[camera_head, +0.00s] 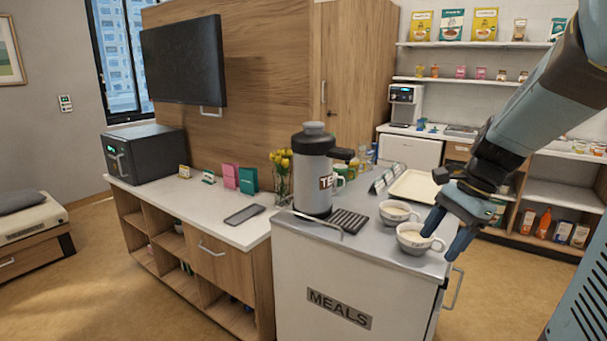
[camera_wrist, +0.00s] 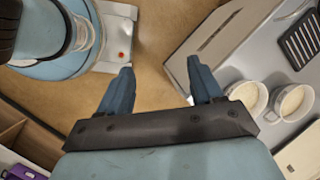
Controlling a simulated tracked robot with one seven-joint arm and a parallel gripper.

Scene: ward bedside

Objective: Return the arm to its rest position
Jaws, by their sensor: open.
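My gripper (camera_head: 440,240) is at the right front corner of the meals cart (camera_head: 345,270), with its fingers pointing down. In the wrist view my gripper (camera_wrist: 157,85) has its two blue fingers spread apart with nothing between them. Bare floor shows between the fingers in that view. A white cup (camera_head: 418,238) with pale contents stands on the cart just left of the fingers, and one finger overlaps it in the head view. In the wrist view the cup (camera_wrist: 246,96) lies right of the right finger; I cannot tell whether they touch.
A second cup (camera_head: 397,212), a grey dispenser (camera_head: 314,175), a black drip grate (camera_head: 349,221) and a cream tray (camera_head: 413,187) are on the cart. A wooden counter (camera_head: 222,235) stands to the left. Shelves (camera_head: 558,195) stand behind my arm. Floor is free between cart and shelves.

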